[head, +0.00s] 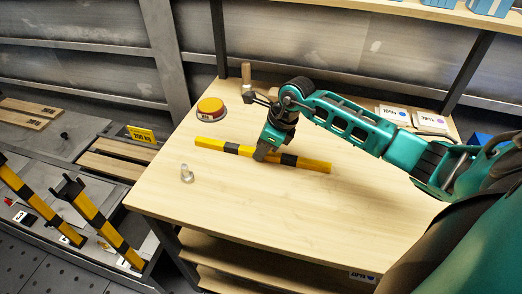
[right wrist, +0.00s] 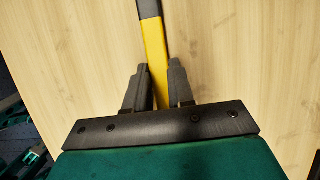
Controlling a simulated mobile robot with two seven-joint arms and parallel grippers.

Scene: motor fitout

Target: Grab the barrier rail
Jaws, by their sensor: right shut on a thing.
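The barrier rail (head: 312,164) is a long yellow and black striped bar on the wooden workbench (head: 240,218). It runs left to right across the middle of the bench in the head view. My right gripper (head: 261,155) points down over the rail's middle and is shut on it. In the right wrist view, the rail (right wrist: 155,45) passes between the two dark fingers of my right gripper (right wrist: 158,88). The gripper hides a short stretch of the rail. I cannot tell whether the rail is lifted off the bench. My left gripper is not in view.
An orange-topped button (head: 210,107) stands near the back left of the bench. A small metal part (head: 186,173) stands near the left edge. White cards (head: 430,121) lie at the back right. Striped posts (head: 95,210) stand on the lower left. The front of the bench is clear.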

